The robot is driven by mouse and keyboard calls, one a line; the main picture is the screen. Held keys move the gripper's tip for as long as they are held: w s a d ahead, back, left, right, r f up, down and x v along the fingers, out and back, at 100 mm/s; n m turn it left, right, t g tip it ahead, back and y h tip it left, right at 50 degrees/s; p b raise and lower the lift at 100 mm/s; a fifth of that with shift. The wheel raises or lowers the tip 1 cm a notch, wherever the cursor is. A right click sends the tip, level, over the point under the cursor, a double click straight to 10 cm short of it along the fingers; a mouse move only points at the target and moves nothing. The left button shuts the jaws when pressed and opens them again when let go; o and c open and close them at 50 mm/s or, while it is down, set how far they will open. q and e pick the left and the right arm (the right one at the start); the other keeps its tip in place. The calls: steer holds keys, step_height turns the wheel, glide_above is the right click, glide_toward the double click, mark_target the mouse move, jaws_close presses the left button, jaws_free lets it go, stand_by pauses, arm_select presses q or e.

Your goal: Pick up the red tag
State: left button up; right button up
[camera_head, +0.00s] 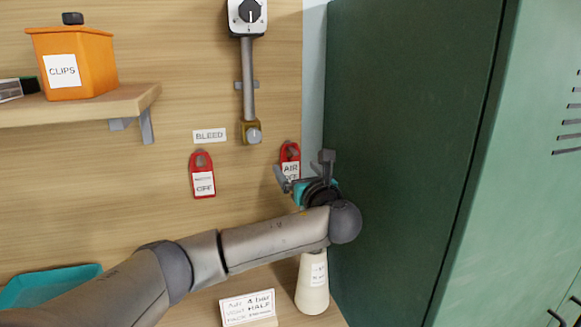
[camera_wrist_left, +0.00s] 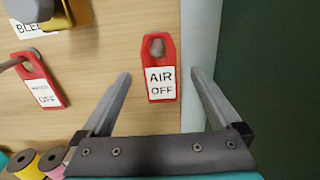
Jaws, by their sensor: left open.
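Two red tags hang on the wooden wall. The tag reading "AIR OFF" (camera_head: 290,150) hangs from a peg near the wall's right edge; its lower part is hidden by my gripper in the head view. In the left wrist view this tag (camera_wrist_left: 161,64) is fully visible, between the lines of my two fingers. The other red tag (camera_head: 202,189), also with "OFF" on it, hangs further left; it shows tilted in the left wrist view (camera_wrist_left: 42,80). My left gripper (camera_head: 304,170) is open and empty in front of the "AIR OFF" tag. My right gripper is not visible.
A green cabinet (camera_head: 410,130) stands close on the right. A valve rod (camera_head: 249,85) with a brass fitting is above left. A shelf (camera_head: 90,105) holds an orange clips bin (camera_head: 75,65). Below are a white bottle (camera_head: 312,285), a sign (camera_head: 248,308) and a teal tray (camera_head: 50,285).

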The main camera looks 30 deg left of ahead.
mark_target(291, 162)
arm_select(q)
steer(key=shift+x, duration=1.85)
jaws_close()
steer(key=shift+r, duration=0.1)
